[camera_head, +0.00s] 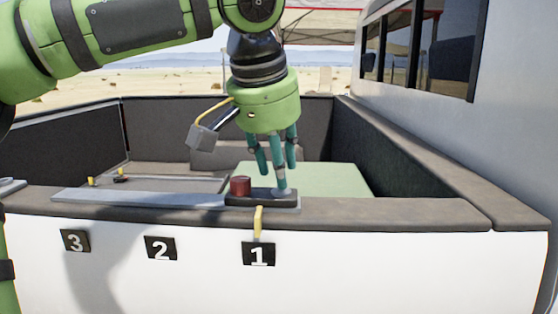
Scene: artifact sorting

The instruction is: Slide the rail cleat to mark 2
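The rail cleat is a low dark block (262,200) with a red knob (240,186) on its left part. It sits on the right end of the grey rail (140,197) along the near wall's top. A yellow pointer (258,222) hangs from the cleat, above plate 1 (258,254). Plate 2 (161,248) is to the left, and plate 3 (75,240) is farther left. My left gripper (277,182) points down over the cleat's right part, its teal fingers apart with nothing seen between them. The nearest fingertip overlaps the cleat; contact is unclear. My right gripper is not in view.
The rail left of the cleat looks clear. Small yellow-and-dark parts (121,176) lie behind the rail at left. A pale green panel (325,179) lies inside the bed. A dark padded side wall (410,160) and a white windowed body (505,130) bound the right.

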